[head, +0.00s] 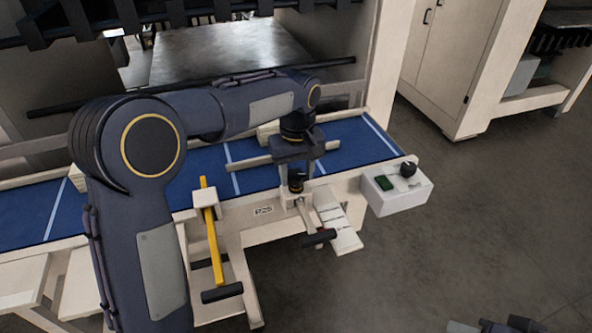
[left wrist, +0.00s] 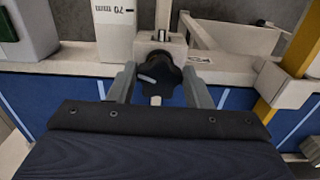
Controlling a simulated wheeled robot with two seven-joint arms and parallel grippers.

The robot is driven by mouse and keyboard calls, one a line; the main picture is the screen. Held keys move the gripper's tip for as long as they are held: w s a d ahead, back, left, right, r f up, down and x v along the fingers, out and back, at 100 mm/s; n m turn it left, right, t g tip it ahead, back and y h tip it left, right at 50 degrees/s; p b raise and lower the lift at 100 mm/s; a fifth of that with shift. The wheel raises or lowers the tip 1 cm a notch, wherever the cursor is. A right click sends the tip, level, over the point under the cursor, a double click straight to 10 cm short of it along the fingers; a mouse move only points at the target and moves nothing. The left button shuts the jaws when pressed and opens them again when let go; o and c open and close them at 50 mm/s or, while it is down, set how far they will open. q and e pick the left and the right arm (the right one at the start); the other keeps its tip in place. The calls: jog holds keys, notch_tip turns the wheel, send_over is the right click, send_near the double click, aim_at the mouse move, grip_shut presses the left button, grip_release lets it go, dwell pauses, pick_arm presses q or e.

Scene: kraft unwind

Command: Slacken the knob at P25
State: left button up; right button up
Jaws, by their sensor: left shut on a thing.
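The black lobed knob (left wrist: 160,76) sits on a pale block at the table's front rail in the left wrist view, with a light mark on its face. In the head view the knob (head: 296,184) is small and partly hidden under my left gripper (head: 296,172), just right of the P25 label (head: 263,211). In the left wrist view the grey fingers of my left gripper (left wrist: 160,88) stand on both sides of the knob, shut on it. My right gripper is not recognisable in these views.
A yellow bar with a black handle (head: 213,240) stands left of the label. A black-ended lever (head: 319,237) and a pale scale plate (head: 338,220) lie near the knob. A control box (head: 397,190) is at the right. The floor beyond is clear.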

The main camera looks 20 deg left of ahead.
aim_at(299, 175)
pick_arm(q)
jog(key=n, duration=0.4)
jog(key=shift+d+f+p, duration=0.1)
jog(key=shift+f+p, duration=0.15)
jog(key=shift+p, duration=0.1)
jog(key=shift+n+p, duration=0.35)
jog(key=shift+n, duration=1.85)
jog(key=o, duration=1)
jog(key=shift+w, duration=0.15)
jog(key=shift+c, duration=0.2)
jog(key=shift+o, duration=0.2)
jog(key=shift+r, duration=0.1)
jog(key=shift+w+r, duration=0.1)
jog(key=shift+r, duration=0.4)
notch_tip(299, 175, up, 7)
jog(key=shift+f+b, duration=0.1)
jog(key=shift+b, duration=0.3)
